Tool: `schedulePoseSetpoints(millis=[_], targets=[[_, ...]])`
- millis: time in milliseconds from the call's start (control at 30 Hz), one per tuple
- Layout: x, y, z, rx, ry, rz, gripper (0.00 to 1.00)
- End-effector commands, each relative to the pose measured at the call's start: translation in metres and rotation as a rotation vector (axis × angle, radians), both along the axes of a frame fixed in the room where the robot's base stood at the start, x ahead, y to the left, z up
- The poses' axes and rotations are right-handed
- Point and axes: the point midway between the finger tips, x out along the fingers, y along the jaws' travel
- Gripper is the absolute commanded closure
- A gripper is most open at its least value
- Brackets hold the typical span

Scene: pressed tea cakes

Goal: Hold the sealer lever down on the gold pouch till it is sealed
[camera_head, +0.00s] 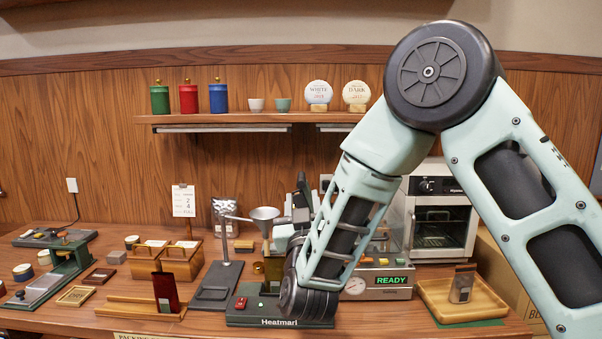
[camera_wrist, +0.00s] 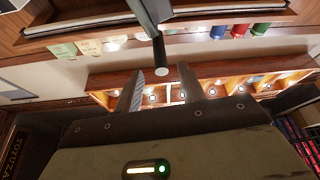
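The dark green sealer (camera_head: 280,320), marked Heatmark, stands at the bench's front middle with a red switch and a small green light. My forearm and wrist cover its right side. A gold pouch (camera_head: 273,268) shows only in part behind the sealer's base, so its seating is unclear. In the wrist view the dark lever (camera_wrist: 158,50) with a rounded end reaches down between the fingers of my gripper (camera_wrist: 160,88). The fingers stand apart with a gap on each side of the lever, and no grip on it shows. In the head view, the fingers are hard to make out.
A red pouch (camera_head: 166,292) stands in a wooden holder at left. A stand with a funnel (camera_head: 264,213) is behind the sealer. A machine reading READY (camera_head: 391,280) and a wooden tray (camera_head: 432,292) with a dark pouch (camera_head: 462,283) are at right. A shelf (camera_head: 250,117) crosses the wall.

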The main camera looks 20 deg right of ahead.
Motion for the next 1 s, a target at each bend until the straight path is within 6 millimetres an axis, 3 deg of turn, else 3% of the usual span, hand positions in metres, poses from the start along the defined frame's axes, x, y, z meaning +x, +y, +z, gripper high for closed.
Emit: schedulePoseSetpoints(millis=[200,400,800,833,967,1000], targets=[[0.039,-0.011,0.02,0.001,-0.001,-0.003,0.6],[0.061,-0.016,0.027,-0.001,0.0,-0.001,0.6],[0.068,-0.017,0.028,0.0,0.0,0.001,0.6],[0.068,-0.017,0.028,0.0,0.0,0.001,0.63],[0.067,-0.017,0.028,0.0,0.0,0.001,0.99],[0.067,-0.017,0.028,0.0,0.0,0.001,1.0]])
